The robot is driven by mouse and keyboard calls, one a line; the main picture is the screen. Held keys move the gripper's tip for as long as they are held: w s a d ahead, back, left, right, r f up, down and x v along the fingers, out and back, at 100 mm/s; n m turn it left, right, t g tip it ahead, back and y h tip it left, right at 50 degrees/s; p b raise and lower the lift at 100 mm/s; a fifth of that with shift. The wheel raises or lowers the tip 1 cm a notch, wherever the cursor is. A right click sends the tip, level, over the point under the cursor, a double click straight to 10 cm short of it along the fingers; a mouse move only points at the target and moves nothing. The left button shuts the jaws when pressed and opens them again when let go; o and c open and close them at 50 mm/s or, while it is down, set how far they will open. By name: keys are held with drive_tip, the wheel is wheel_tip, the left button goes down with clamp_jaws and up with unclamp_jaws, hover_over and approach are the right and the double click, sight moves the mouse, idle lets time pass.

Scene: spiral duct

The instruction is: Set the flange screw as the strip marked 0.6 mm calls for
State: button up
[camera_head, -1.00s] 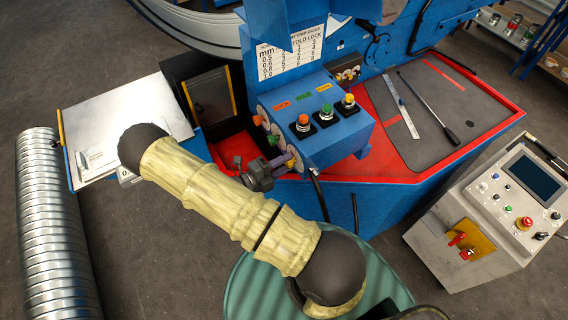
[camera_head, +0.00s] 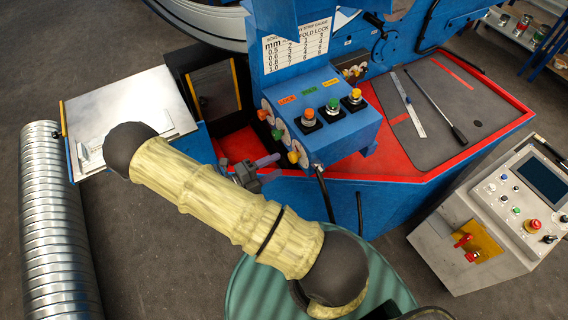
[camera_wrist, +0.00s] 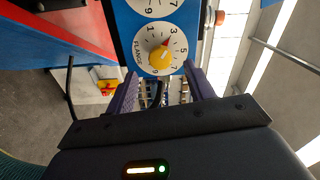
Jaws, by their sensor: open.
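The flange dial (camera_wrist: 153,36) is white, marked FLANGE, with a yellow knob (camera_wrist: 161,57) whose red pointer is by the 3. The yellow knob (camera_head: 293,157) is the lowest of three on the blue box's left side. My gripper (camera_wrist: 163,90) is open, its purple fingers below the dial in the wrist view, with nothing between them. In the head view my gripper (camera_head: 270,165) is left of the knob, apart from it. The setting chart (camera_head: 298,46) has mm rows; its top is partly covered and its figures are hard to read. No 0.6 mm mark is readable on a strip.
The blue box (camera_head: 335,130) carries orange, green and yellow buttons on top. A white-topped table (camera_head: 150,92) is at left, partly behind my arm. A ruler (camera_head: 407,103) and a black rod lie on the grey bed (camera_head: 455,125). A control console (camera_head: 490,225) stands at right.

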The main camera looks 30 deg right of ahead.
drive_tip(key=a+b, duration=0.4)
drive_tip(key=a, duration=0.8)
drive_tip(key=shift+s, duration=0.2)
